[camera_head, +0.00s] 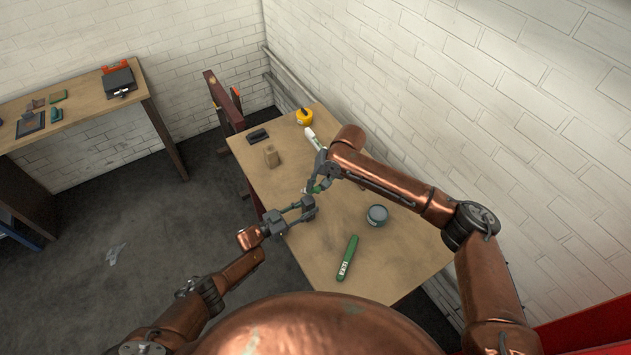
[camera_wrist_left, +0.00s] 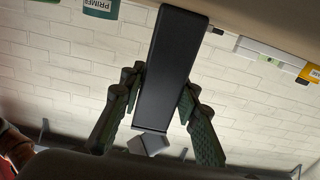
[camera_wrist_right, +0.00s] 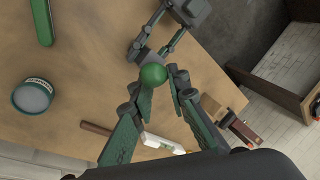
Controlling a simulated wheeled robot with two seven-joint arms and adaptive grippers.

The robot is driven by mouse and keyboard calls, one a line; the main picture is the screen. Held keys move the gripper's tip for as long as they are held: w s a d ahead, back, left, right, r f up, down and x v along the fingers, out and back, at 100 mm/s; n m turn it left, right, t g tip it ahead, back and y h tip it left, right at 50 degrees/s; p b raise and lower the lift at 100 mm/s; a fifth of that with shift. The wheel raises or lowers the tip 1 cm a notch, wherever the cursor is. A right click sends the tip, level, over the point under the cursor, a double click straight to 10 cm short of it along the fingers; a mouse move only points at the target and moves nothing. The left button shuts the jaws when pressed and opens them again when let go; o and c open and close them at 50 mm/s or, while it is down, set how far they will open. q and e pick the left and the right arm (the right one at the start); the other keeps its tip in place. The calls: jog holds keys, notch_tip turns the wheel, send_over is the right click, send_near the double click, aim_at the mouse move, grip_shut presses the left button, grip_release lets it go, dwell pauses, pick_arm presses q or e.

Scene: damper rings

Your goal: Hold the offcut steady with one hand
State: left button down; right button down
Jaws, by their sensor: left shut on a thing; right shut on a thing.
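My left gripper (camera_head: 306,206) is shut on a long black flat piece, which looks like the offcut (camera_wrist_left: 168,65), in the left wrist view. My right gripper (camera_head: 317,185) is close above and beside the left one. It is shut on a green thing with a rounded end (camera_wrist_right: 153,74), seen nearly end-on in the right wrist view. Its full shape is hidden by the fingers. Whether the two held things touch, I cannot tell.
On the workbench (camera_head: 400,263) are a round tin (camera_head: 377,215), a green tool with a white label (camera_head: 347,258), a wooden block (camera_head: 271,157), a black box (camera_head: 258,136) and a yellow object (camera_head: 305,118). The front right of the bench is clear. A brick wall borders its right side.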

jog(key=shift+s+d+f, duration=0.2)
jog(key=shift+s+f, duration=0.05)
jog(key=shift+f, duration=0.2)
pick_arm(q)
jog(key=shift+d, duration=0.15)
pick_arm(e)
jog(key=shift+s+d, duration=0.1)
jog(key=shift+s, duration=0.15)
jog(key=shift+w+a, duration=0.3)
jog(key=shift+w, duration=0.25)
jog(key=shift+r, duration=4.05)
jog(key=shift+f, duration=0.1)
